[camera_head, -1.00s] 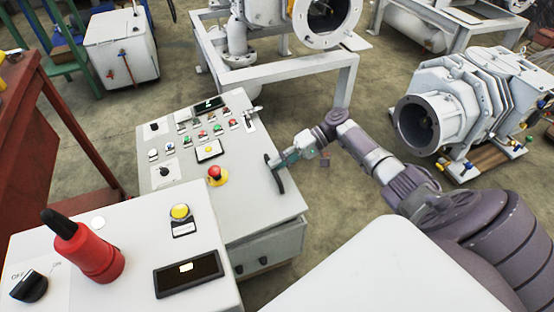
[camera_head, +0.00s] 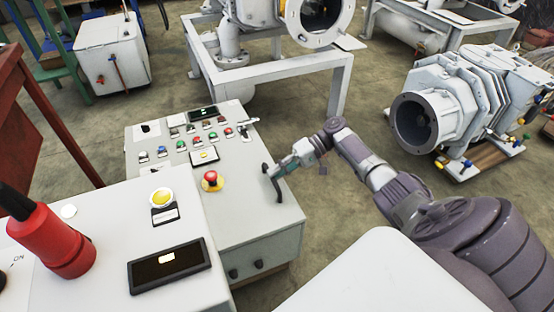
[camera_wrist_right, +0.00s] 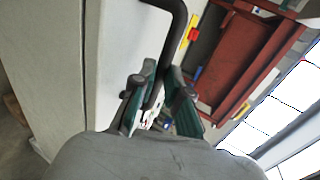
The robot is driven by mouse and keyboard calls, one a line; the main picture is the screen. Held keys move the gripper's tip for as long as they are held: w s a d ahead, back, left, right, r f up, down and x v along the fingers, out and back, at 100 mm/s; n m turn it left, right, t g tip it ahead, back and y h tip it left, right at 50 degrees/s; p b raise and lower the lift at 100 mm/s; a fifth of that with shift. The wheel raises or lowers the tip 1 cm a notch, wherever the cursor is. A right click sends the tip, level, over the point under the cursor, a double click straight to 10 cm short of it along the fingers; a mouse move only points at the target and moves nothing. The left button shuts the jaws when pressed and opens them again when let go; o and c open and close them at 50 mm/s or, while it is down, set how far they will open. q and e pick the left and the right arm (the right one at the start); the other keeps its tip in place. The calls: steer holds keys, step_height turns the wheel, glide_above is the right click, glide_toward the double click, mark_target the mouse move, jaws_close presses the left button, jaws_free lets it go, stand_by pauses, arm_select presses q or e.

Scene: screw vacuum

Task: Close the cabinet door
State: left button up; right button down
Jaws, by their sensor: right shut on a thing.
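The cabinet door (camera_head: 236,192) is the light grey panel with buttons, a display and a red emergency stop, left of centre in the head view. Its black handle (camera_head: 271,184) is at the door's right edge. My right gripper (camera_head: 277,172) reaches in from the right and is shut on the handle. In the right wrist view the black handle (camera_wrist_right: 172,42) runs down between the green-sided fingers of the right gripper (camera_wrist_right: 157,84). The pale door edge (camera_wrist_right: 92,70) is beside it. The handle part between the fingers is partly hidden. My left gripper does not show.
A white pump frame (camera_head: 270,65) stands behind the cabinet. A large grey pump (camera_head: 450,100) is at the right. Bare floor (camera_head: 330,195) lies right of the cabinet.

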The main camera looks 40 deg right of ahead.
steer(key=shift+s+d+f, duration=0.2)
steer(key=shift+f, duration=0.4)
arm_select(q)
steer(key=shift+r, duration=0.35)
arm_select(e)
steer(key=shift+s+f, duration=0.1)
steer(key=c, duration=1.4)
jaws_free()
steer(key=shift+o, duration=1.1)
steer(key=shift+d+f, duration=0.1)
steer(key=shift+f, duration=0.05)
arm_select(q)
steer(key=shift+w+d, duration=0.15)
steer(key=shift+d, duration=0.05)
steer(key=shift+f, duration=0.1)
arm_select(e)
steer(key=shift+d, duration=0.1)
steer(key=v, duration=1.1)
steer(key=shift+d+r, duration=0.25)
steer(key=shift+r, duration=0.25)
